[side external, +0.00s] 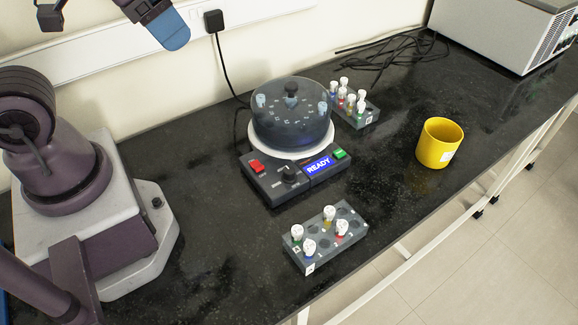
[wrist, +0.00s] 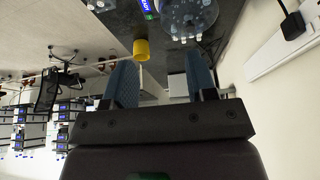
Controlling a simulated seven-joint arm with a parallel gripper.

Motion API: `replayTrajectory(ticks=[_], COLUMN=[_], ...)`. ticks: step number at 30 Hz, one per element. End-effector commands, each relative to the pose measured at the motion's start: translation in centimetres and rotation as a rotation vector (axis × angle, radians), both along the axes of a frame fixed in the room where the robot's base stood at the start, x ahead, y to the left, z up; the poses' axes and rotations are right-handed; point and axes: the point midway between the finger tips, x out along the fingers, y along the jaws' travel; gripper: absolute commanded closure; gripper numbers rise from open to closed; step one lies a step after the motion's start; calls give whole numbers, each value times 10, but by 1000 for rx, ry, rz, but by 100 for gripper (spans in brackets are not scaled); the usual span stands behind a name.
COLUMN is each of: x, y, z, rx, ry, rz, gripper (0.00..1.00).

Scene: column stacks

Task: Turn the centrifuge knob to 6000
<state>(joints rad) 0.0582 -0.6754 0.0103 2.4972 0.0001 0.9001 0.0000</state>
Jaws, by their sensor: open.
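The centrifuge (side external: 266,183) stands on the black bench, with its round transparent lid down over a rotor holding a few tubes. The dial marks are too small to read. In the wrist view the centrifuge (wrist: 188,16) shows at the top edge; its knob is not visible there. My gripper (wrist: 161,75) is open and empty, its two blue fingers apart.
A tube rack (side external: 326,241) with several white-capped tubes stands in front of the centrifuge, and another rack (side external: 368,119) behind it. A yellow cup (side external: 439,143) stands at right. A black plug (side external: 214,20) and cable run along the wall. A grey-white appliance (side external: 490,32) occupies the far end.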

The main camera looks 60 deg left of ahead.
Motion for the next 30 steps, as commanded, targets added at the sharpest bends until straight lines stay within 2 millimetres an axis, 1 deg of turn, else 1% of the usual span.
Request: replayTrajectory(ticks=[1,4,8,11,14,18,20,21,24,27,30], x=[5,19,42,59,75,97,107,114,129,141,143], y=[-5,-17,-33,-45,-55,-65,-67,-67,-65,-66,-67], z=[-9,-28,-56,-81,-108,-147,-162,-170,-178,-174,-174], rx=[-6,-29,-74,-96,-104,-102,-102,-111,-154,-219,-252], ry=[56,165,295,382,448,488,485,472,430,389,374], rz=[-24,-47,34,161,330,613,752,850,1059,1204,1295], gripper=[48,48,48,48,48,48,48,48,48,48,48])
